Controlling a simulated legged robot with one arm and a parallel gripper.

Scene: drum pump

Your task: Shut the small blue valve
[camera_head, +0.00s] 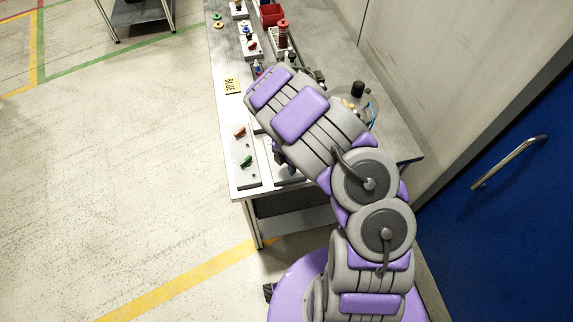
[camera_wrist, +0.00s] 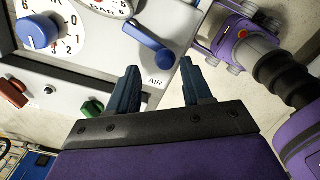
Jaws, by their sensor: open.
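A small blue valve lever (camera_wrist: 150,45) sits on a light grey panel (camera_wrist: 95,60) in the wrist view, beside a label reading AIR. It slants from upper left to lower right. My gripper (camera_wrist: 159,67) is open and empty, its dark fingers apart. The lever's lower end shows just past the gap between the fingertips; I cannot tell how far away it is. In the head view my arm hides the gripper and this lever.
A blue knob (camera_wrist: 38,32) with a number dial is at the panel's upper left. A red knob (camera_wrist: 12,92) and green knob (camera_wrist: 92,107) lie lower. The bench (camera_head: 225,45) carries several fixtures.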

